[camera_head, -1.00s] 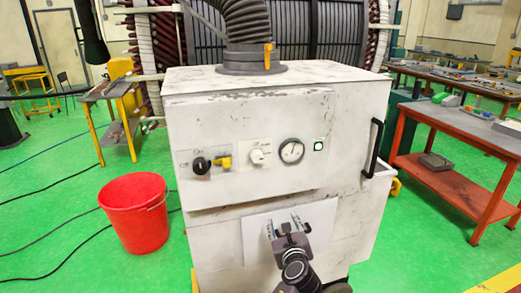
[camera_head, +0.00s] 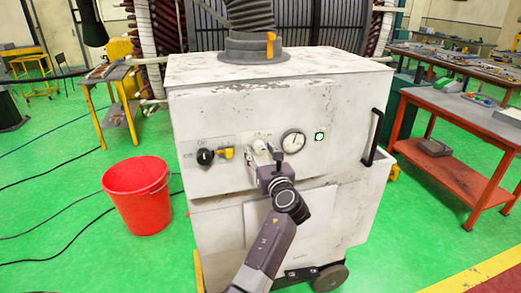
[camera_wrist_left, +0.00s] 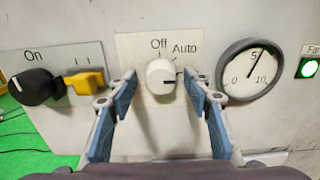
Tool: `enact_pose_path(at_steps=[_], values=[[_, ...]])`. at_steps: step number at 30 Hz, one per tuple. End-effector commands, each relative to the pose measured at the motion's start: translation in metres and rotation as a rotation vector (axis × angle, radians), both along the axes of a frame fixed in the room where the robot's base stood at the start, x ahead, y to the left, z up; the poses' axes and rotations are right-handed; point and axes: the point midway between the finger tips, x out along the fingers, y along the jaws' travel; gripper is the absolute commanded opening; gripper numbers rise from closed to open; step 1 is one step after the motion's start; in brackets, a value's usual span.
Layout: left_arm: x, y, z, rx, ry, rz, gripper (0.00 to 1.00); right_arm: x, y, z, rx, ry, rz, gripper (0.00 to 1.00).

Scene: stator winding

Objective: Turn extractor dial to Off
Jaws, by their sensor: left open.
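The extractor dial is a white knob (camera_wrist_left: 161,76) with a dark pointer line on a plate marked Off and Auto. In the left wrist view its line points right, below the Auto label, away from Off. In the head view the dial (camera_head: 261,147) shows just above my gripper, partly hidden. My left gripper (camera_wrist_left: 163,88) is open, with one blue-padded finger on each side of the knob. No contact between the fingers and the knob is clear. In the head view the left gripper (camera_head: 265,153) is in front of the panel. My right gripper is not in view.
A black knob (camera_wrist_left: 34,87) marked On and a yellow lever (camera_wrist_left: 85,81) sit left of the dial. A round gauge (camera_wrist_left: 250,70) and a lit green button (camera_wrist_left: 308,68) sit right. A red bucket (camera_head: 139,196) stands left of the white cabinet (camera_head: 330,100).

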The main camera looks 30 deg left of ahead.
Motion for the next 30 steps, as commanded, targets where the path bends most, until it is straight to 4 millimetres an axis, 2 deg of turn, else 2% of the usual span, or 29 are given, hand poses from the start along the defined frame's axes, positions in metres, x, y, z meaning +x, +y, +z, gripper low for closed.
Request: enact_pose_path(at_steps=[7,18,30], values=[[0.0008,0.0003,-0.0001,-0.001,-0.002,-0.001,0.45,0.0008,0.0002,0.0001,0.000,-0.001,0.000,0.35],[0.0006,0.0000,-0.0003,-0.001,-0.001,-0.001,0.04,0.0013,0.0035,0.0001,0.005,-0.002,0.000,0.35],[0.0007,-0.0002,-0.0015,-0.056,-0.064,-0.001,0.04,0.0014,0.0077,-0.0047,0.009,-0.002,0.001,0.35]])
